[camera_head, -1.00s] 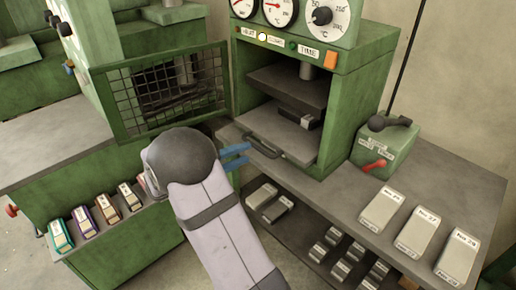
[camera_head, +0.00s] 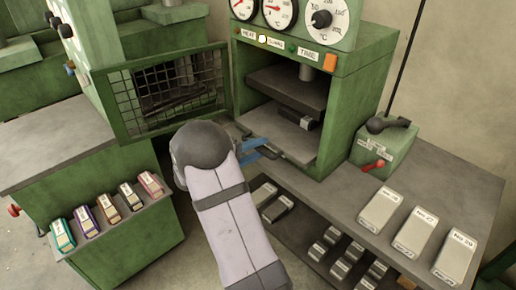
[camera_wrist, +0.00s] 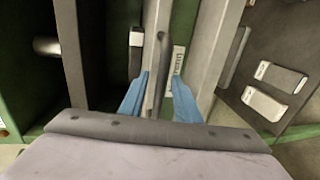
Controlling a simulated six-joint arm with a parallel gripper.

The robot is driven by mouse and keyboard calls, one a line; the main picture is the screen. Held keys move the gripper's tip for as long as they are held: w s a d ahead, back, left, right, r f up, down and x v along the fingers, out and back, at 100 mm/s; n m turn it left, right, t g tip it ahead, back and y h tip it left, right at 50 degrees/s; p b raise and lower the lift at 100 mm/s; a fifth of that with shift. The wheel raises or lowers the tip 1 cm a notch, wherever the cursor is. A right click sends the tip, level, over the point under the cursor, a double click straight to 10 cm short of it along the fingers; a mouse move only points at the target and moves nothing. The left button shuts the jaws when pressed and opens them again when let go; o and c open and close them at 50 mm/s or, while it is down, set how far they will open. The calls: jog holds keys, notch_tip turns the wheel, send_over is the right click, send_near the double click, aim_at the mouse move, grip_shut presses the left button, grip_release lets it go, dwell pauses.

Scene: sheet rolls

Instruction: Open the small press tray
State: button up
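The small press tray (camera_head: 285,138) is a flat grey plate inside the green press, below a dark upper plate. A dark block (camera_head: 298,119) lies on it. Its dark bar handle (camera_wrist: 161,72) is at the front and is mostly hidden by my gripper in the head view. My gripper (camera_head: 262,149) is at the tray front, with its blue fingers (camera_wrist: 159,98) pointing at the handle. In the wrist view the fingers stand apart, one on each side of the handle, with gaps showing. I cannot tell whether either finger touches it.
The mesh guard door (camera_head: 160,92) stands open left of the press. A control box (camera_head: 384,145) with a red lever is to the right. Labelled grey blocks (camera_head: 418,232) lie on the bench, and smaller ones sit on the shelf below. Coloured boxes (camera_head: 107,212) stand at left.

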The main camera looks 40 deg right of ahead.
jog(key=shift+c, duration=0.6)
grip_shut()
jog(key=f+b+v, duration=0.2)
jog(key=v, duration=0.7)
jog(key=a+f+b+v, duration=0.1)
jog(key=f+b+v, duration=0.1)
jog(key=v, duration=0.8)
jog(key=shift+o, duration=0.6)
grip_release()
jog(key=shift+a, duration=0.15)
